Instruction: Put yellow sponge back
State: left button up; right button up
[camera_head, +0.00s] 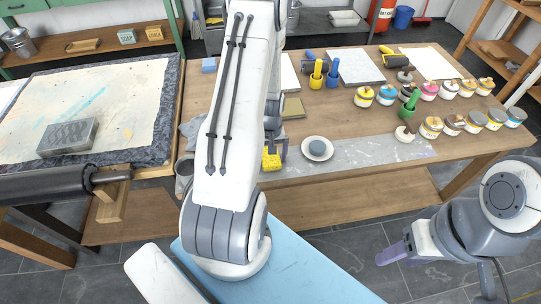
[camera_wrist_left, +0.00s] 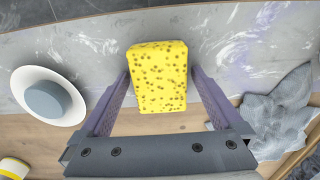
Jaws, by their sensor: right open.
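The yellow sponge (camera_wrist_left: 158,75) lies by the grey strip (camera_wrist_left: 75,50) along the table's front edge. It also shows in the head view (camera_head: 271,160), partly hidden behind my left arm. My left gripper (camera_wrist_left: 160,80) is over it, with one purple finger on each side of the sponge. Narrow gaps show between the fingers and the sponge, so the gripper looks open. In the head view the left gripper is mostly hidden by its arm. My right gripper (camera_head: 393,252) is open and empty, out in front of the table at lower right.
A white dish with a grey disc (camera_wrist_left: 47,98) is left of the sponge in the wrist view. A crumpled grey cloth (camera_wrist_left: 277,115) lies to its right. Several ink jars (camera_head: 430,127) stand on the table's right side. A grey block (camera_head: 68,138) rests on the bed at left.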

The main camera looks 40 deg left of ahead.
pick_arm(q)
jog(key=shift+r, duration=0.1)
notch_tip(320, 180, up, 12)
jog(key=w+d+r+m, duration=0.1)
jog(key=d+r+m, duration=0.35)
jog(key=d, duration=0.55)
jog(key=s+d+r+m, duration=0.2)
jog(key=d, duration=0.4)
jog(key=s+d+r+m, duration=0.2)
jog(key=d+r, duration=0.1)
jog(key=d, duration=0.2)
jog(key=s+d+r+m+h, duration=0.1)
jog(key=s+d+r+m, duration=0.2)
jog(key=s+d+m, duration=0.6)
jog(key=s+d, duration=0.1)
jog(key=s, duration=0.3)
jog(key=shift+s+r, duration=0.25)
jog(key=shift+r, duration=0.1)
jog(key=shift+d, duration=0.1)
